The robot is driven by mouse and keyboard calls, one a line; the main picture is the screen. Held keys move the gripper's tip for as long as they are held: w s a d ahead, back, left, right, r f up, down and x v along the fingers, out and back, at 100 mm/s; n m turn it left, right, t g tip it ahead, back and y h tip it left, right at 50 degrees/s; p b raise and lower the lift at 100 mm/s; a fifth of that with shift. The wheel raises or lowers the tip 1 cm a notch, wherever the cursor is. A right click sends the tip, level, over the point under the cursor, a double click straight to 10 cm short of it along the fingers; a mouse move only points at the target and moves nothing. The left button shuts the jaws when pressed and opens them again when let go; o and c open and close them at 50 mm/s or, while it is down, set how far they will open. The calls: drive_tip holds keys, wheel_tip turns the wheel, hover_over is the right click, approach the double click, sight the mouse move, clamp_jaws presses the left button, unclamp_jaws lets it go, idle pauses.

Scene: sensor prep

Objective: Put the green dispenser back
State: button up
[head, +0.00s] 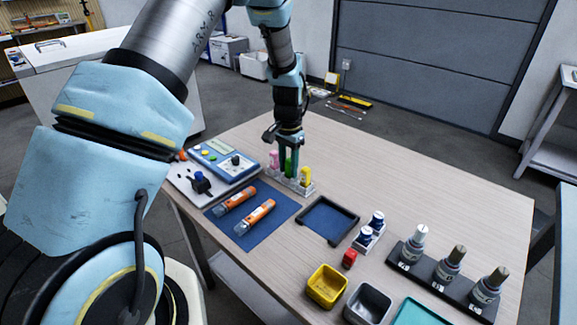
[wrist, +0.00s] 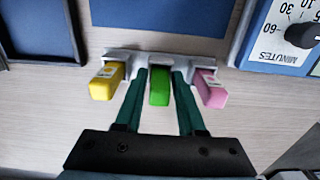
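The green dispenser (wrist: 160,88) stands in the middle place of a small white rack (wrist: 152,58), between a yellow dispenser (wrist: 106,82) and a pink dispenser (wrist: 211,88). In the head view the rack (head: 297,186) is near the table's far-left edge, with the pink dispenser (head: 274,159) and yellow dispenser (head: 305,175) showing. My gripper (wrist: 159,76) points down at the rack, one dark green finger on each side of the green dispenser. Narrow gaps show between the fingers and the dispenser, so the gripper looks open around it. The dispenser's lower end is hidden.
Left of the rack are a blue timer panel (head: 224,160) and a blue mat (head: 278,210) with two orange-capped tubes. A dark-rimmed tray (head: 327,219) lies in front. Bottles, a yellow bin (head: 327,286) and a grey bin (head: 368,304) stand nearer. The table's right rear is clear.

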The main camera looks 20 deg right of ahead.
sight(288, 160)
drive_tip(key=shift+o, duration=1.2)
drive_tip(key=shift+r, duration=0.1)
wheel_tip(288, 160, up, 12)
drive_tip(key=b, duration=0.2)
drive_tip(key=s+a+r+n, duration=0.2)
drive_tip(key=a+n, duration=0.4)
drive_tip(key=a, duration=1.3)
drive_tip(key=s+a+n+t, duration=0.1)
drive_tip(key=s+a+n, duration=0.4)
drive_tip(key=s+a, duration=0.3)
drive_tip(key=a+f, duration=0.1)
drive_tip(key=a, duration=0.3)
drive_tip(key=shift+s+t, duration=0.3)
drive_tip(key=shift+r, duration=0.1)
